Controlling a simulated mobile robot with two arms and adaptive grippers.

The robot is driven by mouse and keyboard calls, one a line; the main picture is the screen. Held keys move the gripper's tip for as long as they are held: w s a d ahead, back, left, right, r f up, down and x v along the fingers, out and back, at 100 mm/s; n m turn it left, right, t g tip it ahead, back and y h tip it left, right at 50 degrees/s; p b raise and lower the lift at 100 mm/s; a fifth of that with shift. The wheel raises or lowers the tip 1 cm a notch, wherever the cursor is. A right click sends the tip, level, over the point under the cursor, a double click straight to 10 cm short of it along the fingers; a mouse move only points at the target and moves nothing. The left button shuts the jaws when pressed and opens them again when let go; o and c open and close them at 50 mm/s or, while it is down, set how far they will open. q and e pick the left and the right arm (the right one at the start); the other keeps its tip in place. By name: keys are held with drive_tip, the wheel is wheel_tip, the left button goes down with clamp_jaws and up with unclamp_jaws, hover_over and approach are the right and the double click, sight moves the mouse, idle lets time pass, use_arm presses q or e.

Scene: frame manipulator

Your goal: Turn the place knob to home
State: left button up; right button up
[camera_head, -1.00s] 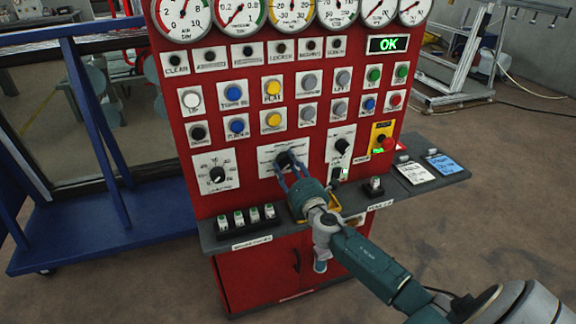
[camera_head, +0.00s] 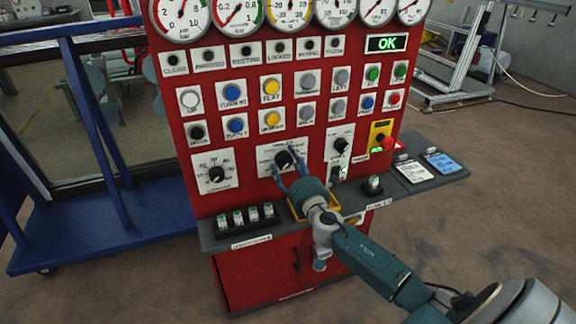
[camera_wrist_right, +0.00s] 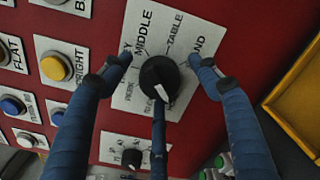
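The place knob (camera_head: 284,159) is a black round knob on a white label plate in the middle of the red panel. In the right wrist view the knob (camera_wrist_right: 157,75) has a white pointer toward the lower edge of the picture, and the plate words "MIDDLE" and "TABLE" are legible. My right gripper (camera_head: 287,167) is at this knob. In the right wrist view its blue fingers (camera_wrist_right: 160,66) are spread around the knob, one on each side and one below, with gaps at the sides. Contact of the lower finger is unclear. My left gripper is not in view.
Another knob (camera_head: 216,174) is to the left and a third (camera_head: 341,145) to the upper right. A red emergency button (camera_head: 388,144) is further right. A grey shelf (camera_head: 216,240) with several small switches juts out below. Several push buttons fill the panel above.

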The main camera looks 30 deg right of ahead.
drive_tip(key=shift+a, duration=0.15)
drive_tip(key=shift+s+a, duration=0.1)
drive_tip(key=shift+s, duration=0.15)
drive_tip(key=v, duration=1.1)
drive_tip(key=shift+s, duration=0.25)
drive_tip(key=shift+f, duration=0.1)
drive_tip(key=s+f+m+g, duration=0.3)
drive_tip(key=s+f+m, duration=0.15)
drive_tip(key=f, duration=0.85)
drive_tip(key=s+a+f+m+g+y, duration=0.1)
drive_tip(key=s+f+m+g, duration=0.35)
drive_tip(key=f, duration=0.75)
drive_tip(key=s+f+m+g, duration=0.15)
drive_tip(key=s+f, duration=0.45)
drive_tip(key=f, duration=0.7)
drive_tip(key=s+a+f+m+g+y, duration=0.1)
drive_tip(key=s+a+f, duration=0.4)
drive_tip(key=s, duration=0.6)
drive_tip(key=s+a+f+m+g+y, duration=0.1)
drive_tip(key=s+a+f+m+g, duration=0.3)
drive_tip(key=s+f, duration=0.4)
drive_tip(key=s+a+f+m+g+y, duration=0.1)
drive_tip(key=s+a+f+m, duration=0.5)
drive_tip(key=s, duration=0.8)
drive_tip(key=shift+s+a+f+g, duration=0.3)
drive_tip(key=shift+a+f+g, duration=0.05)
drive_tip(key=shift+f+g, duration=0.35)
